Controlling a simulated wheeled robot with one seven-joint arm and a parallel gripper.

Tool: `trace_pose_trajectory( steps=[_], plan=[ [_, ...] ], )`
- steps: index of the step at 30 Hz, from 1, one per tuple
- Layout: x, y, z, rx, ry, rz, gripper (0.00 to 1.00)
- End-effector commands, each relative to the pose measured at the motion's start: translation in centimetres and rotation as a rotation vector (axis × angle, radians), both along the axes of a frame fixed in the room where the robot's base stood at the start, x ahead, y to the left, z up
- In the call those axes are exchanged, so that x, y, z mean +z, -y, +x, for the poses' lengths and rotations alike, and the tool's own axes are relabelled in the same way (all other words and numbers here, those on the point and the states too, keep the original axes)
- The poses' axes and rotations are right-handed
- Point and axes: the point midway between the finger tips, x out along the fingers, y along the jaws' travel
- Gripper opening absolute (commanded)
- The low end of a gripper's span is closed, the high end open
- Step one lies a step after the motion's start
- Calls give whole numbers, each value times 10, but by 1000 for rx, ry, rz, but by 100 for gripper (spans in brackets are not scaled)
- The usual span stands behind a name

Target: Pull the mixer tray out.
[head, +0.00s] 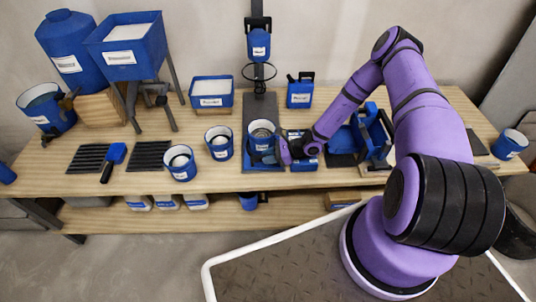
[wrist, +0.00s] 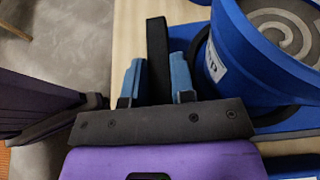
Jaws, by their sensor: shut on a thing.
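The mixer stand is a tall black post with a blue head (head: 259,43) and a ring-shaped tool below it. At its foot is the blue mixer tray (head: 263,168); part of it also shows in the wrist view (wrist: 278,130). A blue labelled pot (head: 262,145) stands upright on the tray, with a grey swirled mix inside in the wrist view (wrist: 262,55). My gripper (wrist: 157,75) is shut on a black upright bar (wrist: 157,40), apparently the tray's handle, beside the pot. The head view shows my gripper (head: 284,150) right of the pot; its fingertips are hard to see there.
Two blue cups (head: 180,163) (head: 219,142) stand left of the mixer, near black notched trowels (head: 150,156). A blue tub (head: 211,92) and a hopper (head: 125,45) are behind. Blue items crowd the bench under my arm. The bench's front edge (head: 225,188) is close.

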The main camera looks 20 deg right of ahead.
Motion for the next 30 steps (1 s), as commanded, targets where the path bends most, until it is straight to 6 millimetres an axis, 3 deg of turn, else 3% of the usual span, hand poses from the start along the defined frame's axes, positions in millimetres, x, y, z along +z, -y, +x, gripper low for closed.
trace_pose_trajectory(
  steps=[11,12,15,25,30],
  plan=[
    [0,1,-1,-1,1,-1,0],
    [0,1,-1,0,2,-1,26],
    [0,0,-1,-1,1,0,49],
    [2,0,-1,-1,1,0,49],
    [19,1,-1,0,3,-2,49]
  ],
)
